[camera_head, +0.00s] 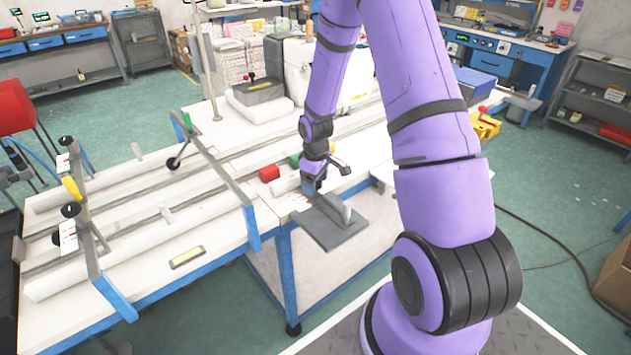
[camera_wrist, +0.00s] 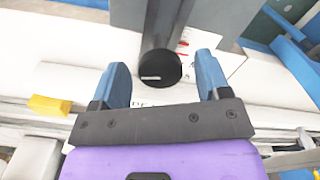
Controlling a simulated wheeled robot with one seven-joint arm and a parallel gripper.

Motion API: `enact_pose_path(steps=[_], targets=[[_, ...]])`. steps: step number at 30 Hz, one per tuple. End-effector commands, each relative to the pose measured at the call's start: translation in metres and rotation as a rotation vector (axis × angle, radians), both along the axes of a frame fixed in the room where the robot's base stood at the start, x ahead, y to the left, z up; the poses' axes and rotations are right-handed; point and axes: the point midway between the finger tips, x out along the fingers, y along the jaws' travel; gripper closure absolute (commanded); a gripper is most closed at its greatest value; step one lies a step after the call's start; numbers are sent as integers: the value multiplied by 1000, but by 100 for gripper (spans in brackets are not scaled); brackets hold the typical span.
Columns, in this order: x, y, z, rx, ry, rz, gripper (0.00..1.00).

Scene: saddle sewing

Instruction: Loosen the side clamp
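In the wrist view, a round black knob (camera_wrist: 160,68) with a short pale mark sits at the end of a dark grey bar. It looks like the side clamp's handle, but I cannot be sure. My gripper (camera_wrist: 161,62) has its two blue fingers spread apart, one on each side of the knob in the picture, with gaps on both sides. I cannot tell how far the knob is below the fingertips. In the head view, my gripper (camera_head: 312,187) points down at the bench beside a grey plate (camera_head: 338,232); the knob is hidden there.
Blue-grey cross frames (camera_head: 222,178) with knobs span the long white bench on the left. A yellow block (camera_wrist: 49,105) shows in the wrist view.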

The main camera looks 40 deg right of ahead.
Motion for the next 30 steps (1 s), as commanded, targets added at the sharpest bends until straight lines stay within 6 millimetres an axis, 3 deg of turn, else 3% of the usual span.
enact_pose_path(steps=[11,24,30], targets=[[0,0,10,0,0,-1,30],[0,-1,84,-1,-4,0,30],[0,-1,104,0,0,-2,30]])
